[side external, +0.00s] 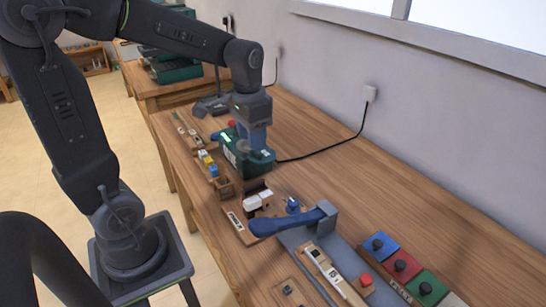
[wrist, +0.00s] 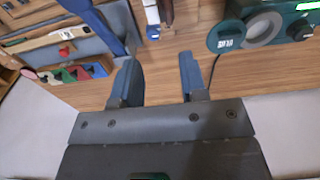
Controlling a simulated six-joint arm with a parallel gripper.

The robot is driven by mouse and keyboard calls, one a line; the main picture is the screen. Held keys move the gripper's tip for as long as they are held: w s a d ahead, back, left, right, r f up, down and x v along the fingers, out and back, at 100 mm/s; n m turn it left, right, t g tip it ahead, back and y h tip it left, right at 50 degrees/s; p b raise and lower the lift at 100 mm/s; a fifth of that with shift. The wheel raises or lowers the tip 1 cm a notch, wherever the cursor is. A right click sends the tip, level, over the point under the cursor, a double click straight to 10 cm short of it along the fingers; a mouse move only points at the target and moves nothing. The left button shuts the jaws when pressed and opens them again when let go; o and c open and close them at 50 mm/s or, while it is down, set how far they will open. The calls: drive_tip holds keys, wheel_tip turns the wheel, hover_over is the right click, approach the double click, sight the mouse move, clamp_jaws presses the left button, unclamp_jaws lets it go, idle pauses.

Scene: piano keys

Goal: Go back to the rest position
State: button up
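My gripper (side external: 256,140) points down over the wooden workbench (side external: 330,165) in the side view, in front of or above a green device (side external: 238,158). The green device (wrist: 262,28), with a round disc, lies to the right of the fingers there. No piano keys can be made out clearly.
A blue-handled lever (side external: 290,222), a white switch block (side external: 257,200) and blue, red and green button panels (side external: 402,264) stand along the bench. A black cable (side external: 330,148) runs to the wall (side external: 440,130). The bench beside the wall is mostly clear.

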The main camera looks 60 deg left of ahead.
drive_tip(key=s+d+r+t, duration=0.4)
drive_tip(key=s+d, duration=0.4)
drive_tip(key=s, duration=0.2)
drive_tip(key=shift+d+r+t, duration=0.15)
drive_tip(key=shift+d+t, duration=0.1)
drive_tip(key=shift+t, duration=0.35)
drive_tip(key=shift+w, duration=0.1)
idle(1.7)
